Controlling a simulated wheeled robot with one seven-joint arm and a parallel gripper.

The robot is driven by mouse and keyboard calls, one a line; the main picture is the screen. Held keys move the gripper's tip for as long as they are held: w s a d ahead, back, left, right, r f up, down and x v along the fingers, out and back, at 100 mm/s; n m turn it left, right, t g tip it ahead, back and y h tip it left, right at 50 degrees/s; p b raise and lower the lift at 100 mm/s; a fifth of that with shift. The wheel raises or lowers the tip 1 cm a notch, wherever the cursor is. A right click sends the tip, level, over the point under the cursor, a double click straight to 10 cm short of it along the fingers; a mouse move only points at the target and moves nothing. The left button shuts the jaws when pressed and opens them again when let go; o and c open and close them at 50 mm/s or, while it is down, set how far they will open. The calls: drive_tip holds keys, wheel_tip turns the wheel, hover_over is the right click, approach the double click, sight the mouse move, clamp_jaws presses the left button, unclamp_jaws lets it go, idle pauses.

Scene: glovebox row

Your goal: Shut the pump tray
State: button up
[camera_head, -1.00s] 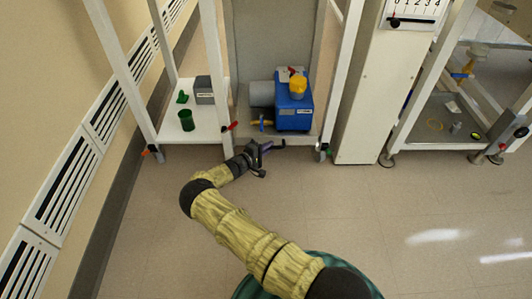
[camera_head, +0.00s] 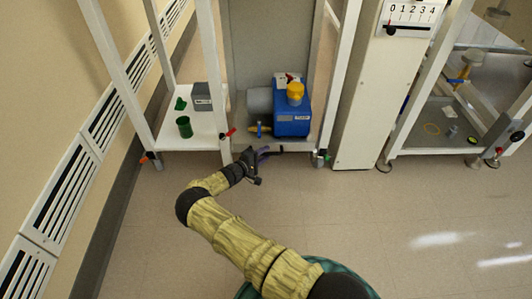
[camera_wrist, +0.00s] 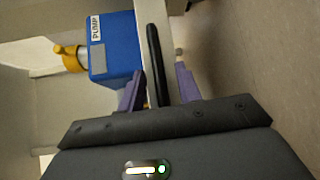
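The blue pump (camera_head: 292,120) with a yellow cap stands on the pump tray (camera_head: 305,142) low in the frame bay. In the wrist view the pump (camera_wrist: 112,50) carries a PUMP label. A black handle bar (camera_wrist: 154,50) runs along the tray's front; it also shows in the head view (camera_head: 274,151). My gripper (camera_wrist: 160,88) has its two purple fingers apart, one on each side of the bar, with gaps visible. In the head view my gripper (camera_head: 262,154) is at the left end of the handle. I cannot tell how far out the tray stands.
A left shelf (camera_head: 180,143) holds a green cup (camera_head: 184,127) and a grey box (camera_head: 203,97). A white panel (camera_head: 365,110) with a numbered scale (camera_head: 411,13) stands to the right. A vented wall (camera_head: 70,175) bounds the left. The floor in front is clear.

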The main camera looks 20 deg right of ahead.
drive_tip(key=p+v, duration=0.6)
drive_tip(key=v, duration=1)
drive_tip(key=shift+r, duration=0.15)
drive_tip(key=s+d+r+m+g+y+p, duration=0.3)
drive_tip(key=s+d+r+g, duration=0.15)
drive_tip(key=r, duration=0.45)
drive_tip(key=s+d+r+m+g+y+p, duration=0.3)
drive_tip(key=d+r+g, duration=0.15)
drive_tip(key=r, duration=0.45)
drive_tip(key=s+r+m+t+y+p, duration=0.1)
drive_tip(key=s+r+y+p, duration=0.2)
drive_tip(key=s+r, duration=0.55)
drive_tip(key=s+r+t+y+p, duration=0.1)
drive_tip(key=s+r+y+p, duration=0.3)
drive_tip(key=r, duration=0.7)
drive_tip(key=s+r+m+t+y+p, duration=0.1)
drive_tip(key=s+r+t+p, duration=0.1)
drive_tip(key=s+r, duration=0.65)
wheel_tip(320, 180, up, 39)
drive_tip(key=w+p, duration=0.1)
drive_tip(key=p, duration=3.6)
drive_tip(key=shift+w+a, duration=0.2)
drive_tip(key=shift+a, duration=0.15)
